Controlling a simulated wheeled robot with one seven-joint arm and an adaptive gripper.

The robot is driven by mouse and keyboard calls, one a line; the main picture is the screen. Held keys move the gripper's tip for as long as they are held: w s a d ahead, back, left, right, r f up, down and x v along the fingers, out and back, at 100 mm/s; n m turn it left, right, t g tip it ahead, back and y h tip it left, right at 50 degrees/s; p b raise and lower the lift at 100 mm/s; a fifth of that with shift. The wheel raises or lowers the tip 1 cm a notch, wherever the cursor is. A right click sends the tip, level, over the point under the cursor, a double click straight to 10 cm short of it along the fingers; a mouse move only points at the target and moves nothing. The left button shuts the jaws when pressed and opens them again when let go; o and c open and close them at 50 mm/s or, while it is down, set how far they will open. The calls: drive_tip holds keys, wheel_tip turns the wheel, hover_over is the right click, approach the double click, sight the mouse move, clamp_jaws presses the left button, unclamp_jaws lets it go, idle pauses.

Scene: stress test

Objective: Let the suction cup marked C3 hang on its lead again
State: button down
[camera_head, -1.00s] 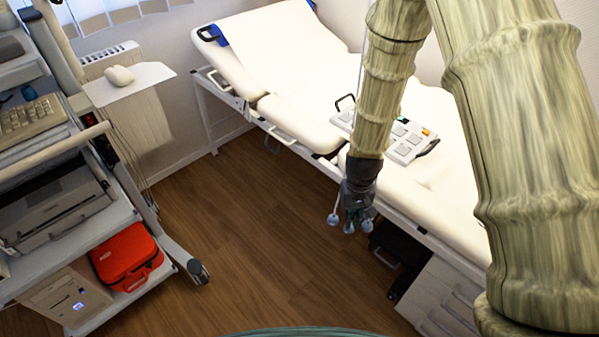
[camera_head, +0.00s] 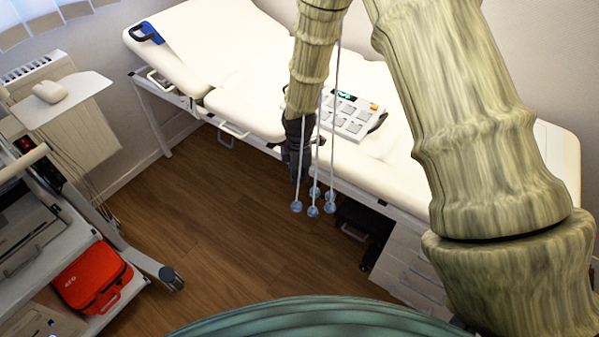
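Several small pale blue suction cups (camera_head: 313,211) hang in a cluster on thin, straight white leads (camera_head: 333,120). The leads come down from above, past my forearm. No C3 marking is readable, so I cannot tell which cup is C3. My dark gripper (camera_head: 297,180) points down beside the leads, its tips a little above the cups in the picture. Two leads cross in front of it or close along its side. The fingers are small and dark, and I cannot make out a gap between them. No cup is visible between them.
A cream treatment couch (camera_head: 225,60) runs behind the gripper, with a grey keypad device (camera_head: 345,115) on it. White drawers (camera_head: 412,275) and a black case (camera_head: 358,222) stand below. A trolley with a red bag (camera_head: 92,278) is at left. Wooden floor (camera_head: 205,225) between is clear.

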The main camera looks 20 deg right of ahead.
wheel_tip(320, 180, down, 8)
drive_tip(key=n+b, duration=0.1)
drive_tip(key=b, duration=0.5)
drive_tip(key=shift+w+d+r+n, duration=0.2)
drive_tip(key=shift+w+n, duration=0.1)
drive_tip(key=shift+n, duration=0.1)
drive_tip(key=c, duration=1.4)
unclamp_jaws()
wheel_tip(320, 180, up, 12)
